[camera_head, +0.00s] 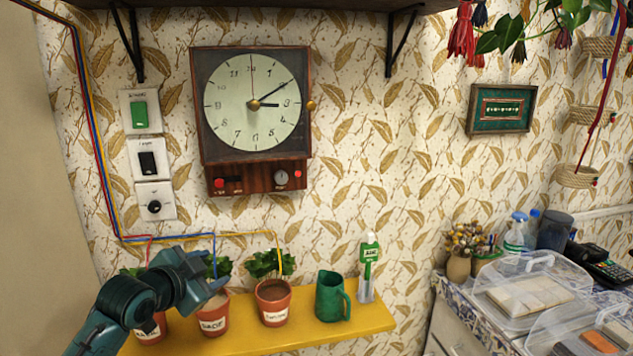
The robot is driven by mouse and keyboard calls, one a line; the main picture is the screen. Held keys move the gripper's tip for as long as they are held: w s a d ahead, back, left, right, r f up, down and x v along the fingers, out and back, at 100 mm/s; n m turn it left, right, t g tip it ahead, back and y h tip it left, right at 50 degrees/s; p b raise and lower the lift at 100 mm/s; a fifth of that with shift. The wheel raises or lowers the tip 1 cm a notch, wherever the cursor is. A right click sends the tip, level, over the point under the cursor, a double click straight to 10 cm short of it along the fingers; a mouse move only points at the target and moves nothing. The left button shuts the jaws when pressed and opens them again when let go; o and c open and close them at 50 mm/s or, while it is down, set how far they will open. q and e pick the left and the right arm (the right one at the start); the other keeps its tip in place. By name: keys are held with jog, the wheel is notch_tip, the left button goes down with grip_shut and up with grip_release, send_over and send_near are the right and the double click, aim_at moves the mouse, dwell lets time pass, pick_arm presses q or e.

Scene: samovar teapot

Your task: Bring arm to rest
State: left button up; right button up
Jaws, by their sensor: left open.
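My left arm (130,300) comes in from the lower left. Its left gripper (208,278) is open and, as far as I can see, empty. It is in front of the potted plants on the yellow shelf (260,340), and hides part of the left and middle pots. I cannot tell whether it touches a plant. My right gripper does not show in the head view.
A pot with a plant (273,303), a green mug (331,297) and a bottle with a green label (367,270) stand on the shelf. A wall clock (252,105) and switches (148,157) are above. A counter with clear-lidded boxes (530,285) is at right.

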pick_arm(q)
jog(key=s+d+f+n+g, duration=0.1)
jog(key=s+d+f+n, duration=0.1)
jog(key=s+f, duration=0.65)
jog(key=s+d+f+n+g, duration=0.1)
jog(key=s+d+f+n, duration=0.15)
jog(key=s+f, duration=0.6)
jog(key=s+d+f+n, duration=0.1)
jog(key=s+f+n, duration=0.3)
jog(key=s+f, duration=0.7)
jog(key=s, duration=0.3)
jog(key=shift+s+d+g+y, duration=0.15)
jog(key=shift+d+g+y, duration=0.15)
jog(key=shift+g+y, duration=0.1)
jog(key=shift+f, duration=0.1)
